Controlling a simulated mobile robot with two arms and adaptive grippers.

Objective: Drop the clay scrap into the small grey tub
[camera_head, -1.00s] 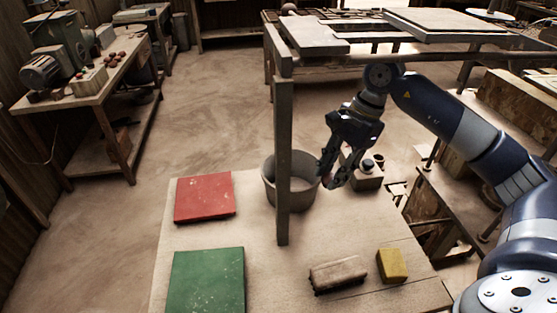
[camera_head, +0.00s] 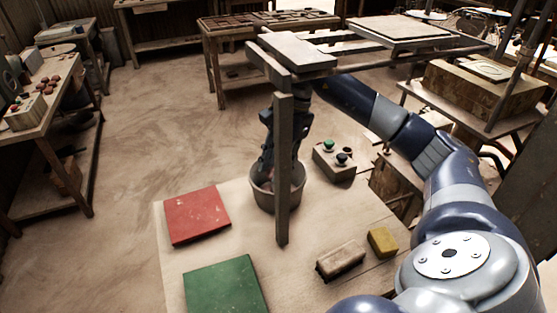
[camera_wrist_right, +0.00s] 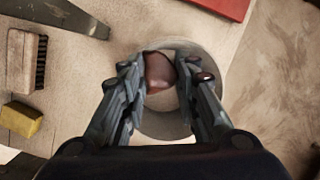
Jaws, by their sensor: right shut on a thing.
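The small grey tub (camera_head: 289,196) stands on the pale worktable, partly hidden behind an upright wooden post in the head view. Its round rim and inside also show in the right wrist view (camera_wrist_right: 205,118). My right gripper (camera_wrist_right: 166,80) is shut on the reddish-brown clay scrap (camera_wrist_right: 159,74) and holds it over the tub's opening. In the head view the right gripper (camera_head: 267,172) points down at the tub, partly behind the post; the scrap is hard to make out there. My left gripper is not in view.
The wooden post (camera_head: 283,170) rises close in front of the tub. A red tile (camera_head: 197,214), a green tile (camera_head: 225,286), a brush (camera_head: 341,260) and a yellow sponge (camera_head: 382,242) lie on the table. A button box (camera_head: 334,163) stands right of the tub.

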